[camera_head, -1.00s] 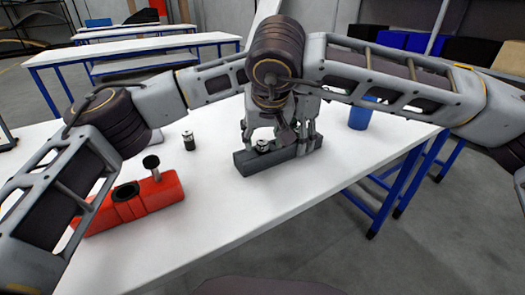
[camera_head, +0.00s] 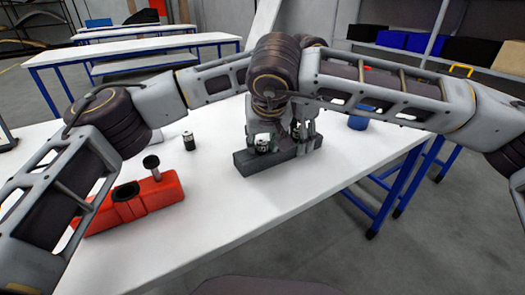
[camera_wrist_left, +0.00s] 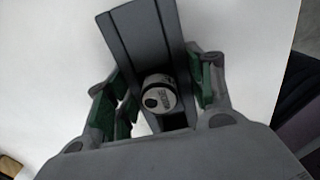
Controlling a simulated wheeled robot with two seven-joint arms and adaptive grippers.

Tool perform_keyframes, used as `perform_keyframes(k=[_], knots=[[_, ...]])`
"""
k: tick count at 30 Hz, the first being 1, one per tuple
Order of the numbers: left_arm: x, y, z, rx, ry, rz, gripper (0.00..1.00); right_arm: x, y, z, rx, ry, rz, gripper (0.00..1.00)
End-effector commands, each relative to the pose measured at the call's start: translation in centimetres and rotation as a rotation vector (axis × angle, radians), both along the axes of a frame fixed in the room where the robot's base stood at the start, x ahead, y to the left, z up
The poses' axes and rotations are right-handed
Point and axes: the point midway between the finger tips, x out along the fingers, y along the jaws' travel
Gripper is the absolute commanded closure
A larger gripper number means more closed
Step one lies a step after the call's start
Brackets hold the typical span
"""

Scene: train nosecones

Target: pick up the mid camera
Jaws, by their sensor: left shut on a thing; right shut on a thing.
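A dark grey slotted block (camera_head: 245,165) lies on the white table. A silver and black cylindrical camera (camera_head: 262,146) stands upright at its slot; the left wrist view shows it from above (camera_wrist_left: 160,97). A similar small camera (camera_head: 189,141) stands alone on the table.
A red block (camera_head: 155,197) with a round hole and a dark-topped cylinder (camera_head: 152,164) lies at the front left. A blue cylinder (camera_head: 359,121) stands behind my right arm. The white table (camera_head: 215,215) is bare at the front middle; its right edge is near.

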Motion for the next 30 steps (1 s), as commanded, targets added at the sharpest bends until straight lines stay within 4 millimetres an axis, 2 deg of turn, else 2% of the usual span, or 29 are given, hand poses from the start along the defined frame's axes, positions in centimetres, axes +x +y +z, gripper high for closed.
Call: perform_keyframes(k=[1,5,17,25,30], knots=[[-0.1,-0.1,0.1,-0.001,0.0,-0.001,0.72,-0.1,0.0,-0.4,-0.004,0.007,0.001,0.82],[-0.1,-0.1,0.1,-0.001,0.0,-0.001,0.72,-0.1,0.0,-0.5,-0.005,0.009,0.002,0.99],[-0.1,-0.1,0.1,-0.002,0.0,-0.001,0.72,-0.2,0.1,-0.5,-0.005,0.012,0.003,1.0],[0.0,-0.1,0.1,-0.002,0.0,-0.001,0.72,-0.2,0.1,1.3,-0.004,0.007,0.004,1.0],[0.0,-0.1,0.1,-0.002,0.0,-0.001,0.72,-0.5,-0.1,1.2,0.007,-0.043,0.004,1.0]])
